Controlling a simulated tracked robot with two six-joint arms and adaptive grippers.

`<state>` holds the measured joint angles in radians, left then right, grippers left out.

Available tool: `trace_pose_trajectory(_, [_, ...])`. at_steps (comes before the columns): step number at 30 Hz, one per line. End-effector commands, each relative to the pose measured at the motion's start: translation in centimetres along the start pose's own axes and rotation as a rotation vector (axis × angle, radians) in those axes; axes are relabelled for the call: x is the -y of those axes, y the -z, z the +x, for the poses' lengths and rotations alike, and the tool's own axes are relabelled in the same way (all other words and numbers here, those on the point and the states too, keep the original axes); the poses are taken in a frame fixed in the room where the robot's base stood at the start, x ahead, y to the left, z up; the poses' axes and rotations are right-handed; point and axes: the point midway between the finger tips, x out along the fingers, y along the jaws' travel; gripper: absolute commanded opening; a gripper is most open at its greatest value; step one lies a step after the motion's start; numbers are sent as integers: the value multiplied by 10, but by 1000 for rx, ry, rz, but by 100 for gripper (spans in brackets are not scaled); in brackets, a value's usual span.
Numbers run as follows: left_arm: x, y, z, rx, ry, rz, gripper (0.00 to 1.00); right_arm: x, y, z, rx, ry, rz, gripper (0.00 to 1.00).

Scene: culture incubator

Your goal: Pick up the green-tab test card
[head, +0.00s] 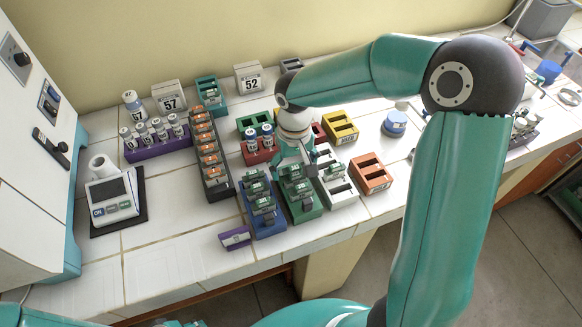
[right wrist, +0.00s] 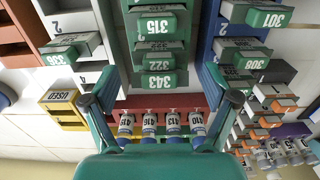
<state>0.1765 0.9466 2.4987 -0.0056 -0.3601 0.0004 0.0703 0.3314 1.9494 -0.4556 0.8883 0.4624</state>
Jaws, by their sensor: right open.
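Several test cards with green tabs stand in racks. The green rack (head: 308,215) holds several, among them card 315 (right wrist: 156,23) and card 343 (right wrist: 158,82). The blue rack (head: 269,230) holds more, such as card 301 (right wrist: 270,18). One card, 336 (right wrist: 58,57), sits in the white rack (head: 347,201). My right gripper (right wrist: 160,104) is open and empty, pointing down over the green rack, its fingers spread to either side of the card column. In the head view the right gripper (head: 292,158) partly hides the rack's far end. My left gripper is not in view.
Orange-tab cards fill a dark rack (head: 218,190) at left. Capped vials stand in a red rack (head: 258,157) and a purple rack (head: 160,152). Yellow (head: 341,127) and orange (head: 372,174) racks are at right.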

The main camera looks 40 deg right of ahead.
Motion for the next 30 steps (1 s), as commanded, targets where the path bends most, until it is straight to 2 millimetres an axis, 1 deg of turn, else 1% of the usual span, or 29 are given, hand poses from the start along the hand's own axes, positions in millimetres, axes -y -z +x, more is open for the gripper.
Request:
trace_pose_trajectory(3, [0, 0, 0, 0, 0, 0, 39, 0, 0, 0, 0, 0, 0, 86])
trace_pose_trajectory(8, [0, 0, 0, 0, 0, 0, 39, 0, 0, 0, 0, 0, 0, 60])
trace_pose_trajectory(12, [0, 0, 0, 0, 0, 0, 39, 0, 0, 0, 0, 0, 0, 36])
trace_pose_trajectory(13, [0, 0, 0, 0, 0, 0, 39, 0, 0, 0, 0, 0, 0, 34])
trace_pose_trajectory(14, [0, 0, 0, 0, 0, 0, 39, 0, 0, 0, 0, 0, 0, 34])
trace_pose_trajectory(15, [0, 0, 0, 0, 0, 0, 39, 0, 0, 0, 0, 0, 0, 30])
trace_pose_trajectory(23, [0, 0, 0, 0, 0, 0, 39, 0, 0, -2, -1, 0, -1, 29])
trace_pose_trajectory(26, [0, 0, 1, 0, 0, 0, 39, 1, 1, -6, -3, 0, -1, 29])
trace_pose_trajectory(30, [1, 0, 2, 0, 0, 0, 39, 1, 2, -19, -5, 0, -2, 30])
